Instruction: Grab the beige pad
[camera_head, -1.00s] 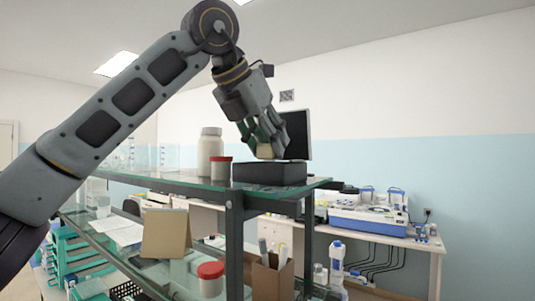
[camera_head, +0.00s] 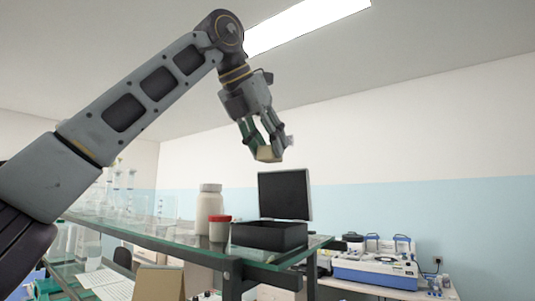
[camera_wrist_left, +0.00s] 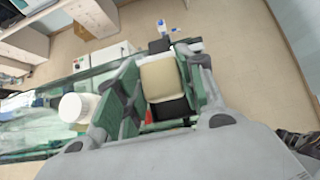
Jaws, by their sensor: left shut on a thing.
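The beige pad (camera_head: 267,154) is between the fingers of my left gripper (camera_head: 265,146), held in the air above the shelf. It also shows in the left wrist view (camera_wrist_left: 162,80), between the green-lined fingers. My left gripper is shut on it. Below it, a black open box (camera_head: 268,235) stands on the glass top shelf. The pad is clear of the box. My right gripper is in no view.
A white bottle (camera_head: 209,205) and a small red-lidded jar (camera_head: 219,229) stand left of the box on the glass shelf (camera_head: 160,243). A blue-and-white machine (camera_head: 375,262) sits on the bench at right.

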